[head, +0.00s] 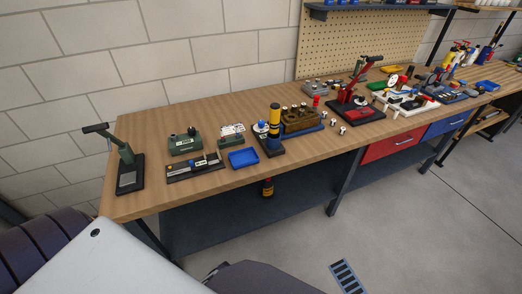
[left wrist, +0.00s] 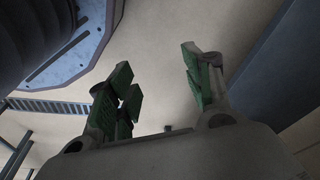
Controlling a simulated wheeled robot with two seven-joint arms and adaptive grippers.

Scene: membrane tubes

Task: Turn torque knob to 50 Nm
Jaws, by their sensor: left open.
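In the head view a wooden workbench (head: 140,202) carries several small devices. A green box (head: 185,147) near its left end has a small dark knob-like part (head: 192,131) on top. I cannot tell whether this is the torque knob, and no 50 Nm scale can be read. A dark plate with a pale strip (head: 195,168) lies in front of the green box. In the left wrist view my left gripper (left wrist: 160,84) is open and empty, with green-padded fingers apart. It touches nothing I can see. Neither gripper shows in the head view.
A green lever press (head: 126,165) stands at the bench's left end. A blue tray (head: 243,158), a black-and-yellow column (head: 274,128) and a red lever press (head: 355,105) stand further right. A pale wall is behind; the floor in front is open.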

